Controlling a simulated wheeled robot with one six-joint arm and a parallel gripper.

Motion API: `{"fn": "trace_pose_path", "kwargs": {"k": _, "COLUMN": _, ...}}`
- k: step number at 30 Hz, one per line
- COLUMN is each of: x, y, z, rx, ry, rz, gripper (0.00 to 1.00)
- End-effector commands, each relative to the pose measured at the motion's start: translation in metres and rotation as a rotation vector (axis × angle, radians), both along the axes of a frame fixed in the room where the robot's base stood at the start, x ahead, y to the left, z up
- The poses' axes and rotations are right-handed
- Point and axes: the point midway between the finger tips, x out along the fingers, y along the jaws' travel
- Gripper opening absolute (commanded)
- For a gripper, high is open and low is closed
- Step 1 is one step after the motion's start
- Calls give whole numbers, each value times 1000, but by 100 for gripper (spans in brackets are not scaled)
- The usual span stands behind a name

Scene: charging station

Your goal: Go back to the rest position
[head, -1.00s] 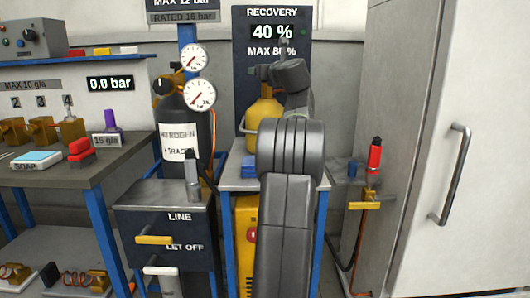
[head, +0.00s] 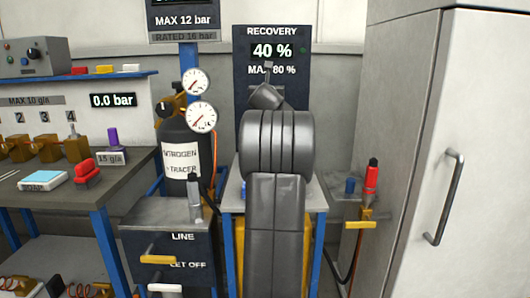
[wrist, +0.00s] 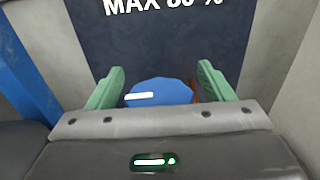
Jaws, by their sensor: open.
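My gripper (wrist: 161,75) is open in the wrist view, with its two green fingers standing apart. A round blue cap (wrist: 165,93) with a white mark shows between the fingers, with visible gaps on both sides. Its lower part is hidden by my gripper's body. In the head view my arm (head: 277,150) rises in front of the recovery stand.
The recovery board (head: 271,50) reads 40 %. The nitrogen cylinder (head: 180,160) with two gauges stands left of my arm. A workbench (head: 60,205) is further left. A red-topped hose fitting (head: 371,178) and a tall grey cabinet (head: 480,130) are to the right.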

Motion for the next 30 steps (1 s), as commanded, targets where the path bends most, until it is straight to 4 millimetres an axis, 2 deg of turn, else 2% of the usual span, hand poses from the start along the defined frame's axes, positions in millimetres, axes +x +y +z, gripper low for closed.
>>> {"fn": "trace_pose_path", "kwargs": {"k": 3, "x": 0, "y": 0, "z": 5, "rx": 0, "ry": 1, "rz": -20, "gripper": 75}}
{"fn": "trace_pose_path", "kwargs": {"k": 30, "x": 0, "y": -1, "z": 1, "rx": 0, "ry": -4, "rz": -116, "gripper": 75}}
